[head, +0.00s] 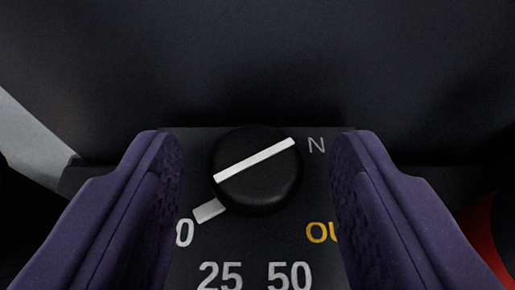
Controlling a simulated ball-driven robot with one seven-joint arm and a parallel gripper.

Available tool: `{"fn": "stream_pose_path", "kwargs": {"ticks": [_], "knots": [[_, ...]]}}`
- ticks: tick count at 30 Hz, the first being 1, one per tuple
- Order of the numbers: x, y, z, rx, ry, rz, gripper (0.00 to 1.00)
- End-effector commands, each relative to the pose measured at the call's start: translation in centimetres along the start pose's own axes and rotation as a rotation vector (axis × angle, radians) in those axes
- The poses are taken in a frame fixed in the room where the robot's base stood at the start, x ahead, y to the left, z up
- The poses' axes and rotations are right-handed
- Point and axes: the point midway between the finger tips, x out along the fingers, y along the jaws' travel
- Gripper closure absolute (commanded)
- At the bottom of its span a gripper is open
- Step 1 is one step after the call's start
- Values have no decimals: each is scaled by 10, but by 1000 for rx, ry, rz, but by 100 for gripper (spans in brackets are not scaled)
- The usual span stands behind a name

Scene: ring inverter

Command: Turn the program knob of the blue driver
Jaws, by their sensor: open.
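The program knob (257,185) is a round black knob with a white line across its top. The line slants from lower left to upper right. A short pale tab (210,211) shows at the knob's lower left, beside a partly hidden "0". My gripper (255,160) is open, with one purple finger on each side of the knob and a visible gap on both sides. The blue driver's body is not recognisable in this close view; only a dark panel (250,240) around the knob shows.
The panel carries the prints "N", "25", "50" and a partly covered yellow "OU". A dark surface (260,60) fills the upper picture. A grey patch (35,145) lies at the left and a red part (480,225) at the lower right edge.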

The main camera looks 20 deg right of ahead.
Motion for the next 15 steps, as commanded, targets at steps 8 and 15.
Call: {"fn": "stream_pose_path", "kwargs": {"ticks": [8,15], "knots": [[0,0,0,0,0,0,71],[-1,0,0,-2,-1,-4,95]]}}
